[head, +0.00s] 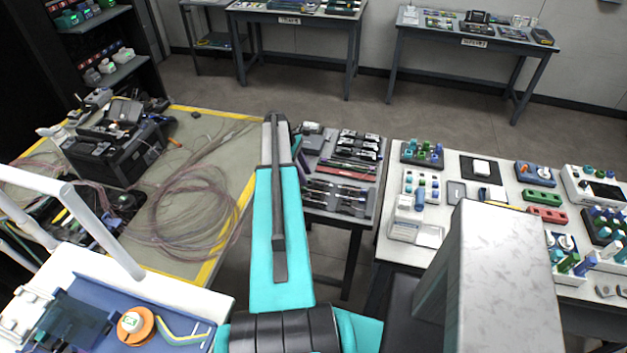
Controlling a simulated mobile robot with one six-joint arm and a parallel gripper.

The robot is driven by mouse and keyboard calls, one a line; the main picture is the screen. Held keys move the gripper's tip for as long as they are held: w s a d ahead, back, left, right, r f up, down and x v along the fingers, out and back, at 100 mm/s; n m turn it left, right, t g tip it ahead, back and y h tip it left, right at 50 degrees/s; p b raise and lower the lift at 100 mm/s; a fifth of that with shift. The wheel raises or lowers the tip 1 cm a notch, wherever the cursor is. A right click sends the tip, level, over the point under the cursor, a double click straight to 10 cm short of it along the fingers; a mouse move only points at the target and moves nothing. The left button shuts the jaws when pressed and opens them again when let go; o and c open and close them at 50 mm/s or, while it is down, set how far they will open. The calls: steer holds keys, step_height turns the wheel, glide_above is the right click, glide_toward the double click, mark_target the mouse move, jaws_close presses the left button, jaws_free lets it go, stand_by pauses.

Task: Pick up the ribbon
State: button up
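A thin yellow and pale green strip, which looks like the ribbon (178,336), lies on the blue surface of a white-edged work unit at the lower left. One end meets an orange spool (135,325) with a white centre. The strip bends once and runs to the right.
A yellow-edged table (222,128) holds loose coiled fibre (195,205) and a black splicer-like machine (115,145). White rails (105,230) stand above the work unit. A tool table (345,215) and a crowded white table (400,248) are at right. Open floor (420,110) lies beyond.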

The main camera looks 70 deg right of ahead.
steer(key=shift+s+f, duration=0.2)
steer(key=shift+f, duration=0.25)
steer(key=shift+c, duration=0.2)
jaws_close()
